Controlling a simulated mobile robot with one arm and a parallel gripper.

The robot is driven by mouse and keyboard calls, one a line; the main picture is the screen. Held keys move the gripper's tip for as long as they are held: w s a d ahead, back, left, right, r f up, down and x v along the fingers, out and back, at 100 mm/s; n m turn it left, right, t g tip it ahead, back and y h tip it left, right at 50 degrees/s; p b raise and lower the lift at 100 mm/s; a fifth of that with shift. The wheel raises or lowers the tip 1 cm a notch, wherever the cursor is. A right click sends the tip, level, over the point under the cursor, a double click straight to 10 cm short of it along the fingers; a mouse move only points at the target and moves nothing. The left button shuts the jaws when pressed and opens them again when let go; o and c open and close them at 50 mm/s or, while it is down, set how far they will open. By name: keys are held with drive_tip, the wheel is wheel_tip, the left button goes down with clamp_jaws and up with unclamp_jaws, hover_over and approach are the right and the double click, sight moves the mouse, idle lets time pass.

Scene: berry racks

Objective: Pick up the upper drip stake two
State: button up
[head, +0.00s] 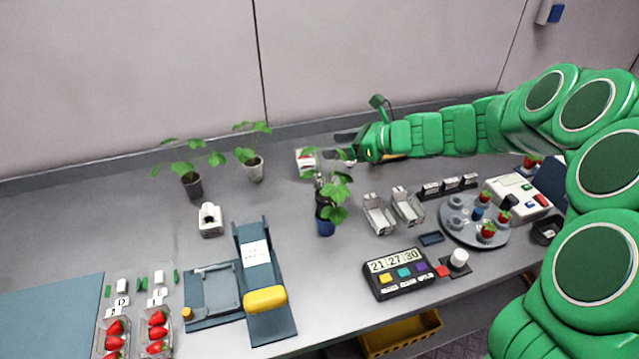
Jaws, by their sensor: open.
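My gripper (343,145) is open at the end of my green arm, near the back of the bench, with its dark fingers pointing left. A small white block with a red part (306,161) stands just left of the fingertips, apart from them as far as I can see. A small pale piece (349,161) shows just under the fingers; it is too small to identify. I cannot make out with certainty which thing is the upper drip stake two.
Two more potted plants (193,186) (255,170) stand at the back left. Clear holders (378,214), a round grey tray (462,236) and a timer (397,274) lie right of centre. A blue-grey press (262,275) and strawberry punnets (115,333) are at front left.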

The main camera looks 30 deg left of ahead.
wheel_tip(320, 180, down, 13)
drive_tip(key=shift+f, duration=0.2)
drive_tip(key=shift+x, duration=3.9)
drive_tip(key=shift+w+f, duration=0.1)
drive_tip(key=shift+f, duration=0.05)
drive_tip(key=c, duration=0.9)
